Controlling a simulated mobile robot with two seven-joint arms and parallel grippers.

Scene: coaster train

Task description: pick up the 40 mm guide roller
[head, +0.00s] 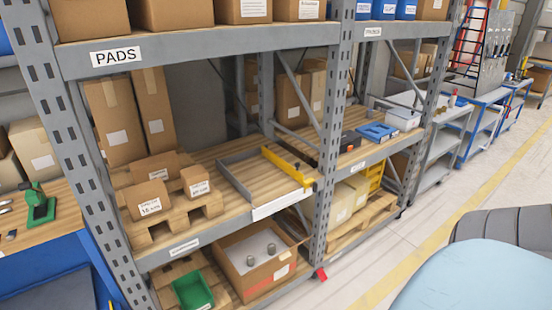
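Two short grey cylinders, roller-like, are in an open cardboard box (227,258) on the lower shelf. The left one (250,261) and the right one (271,249) stand a little apart inside the box. I cannot tell from here whether either is the 40 mm guide roller. Small cardboard boxes with labels sit on a wooden pallet on the shelf above: a front one (147,200), one to its right (196,182) and one behind (157,166). Their labels are too small to read surely. Neither of my grippers is in view.
A green bin (194,291) stands left of the open box. A grey tray with a yellow side (289,167) lies on the middle shelf. Grey rack uprights (329,160) frame the shelves. A light-blue rounded body (480,275) fills the lower right. The floor (405,240) between is clear.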

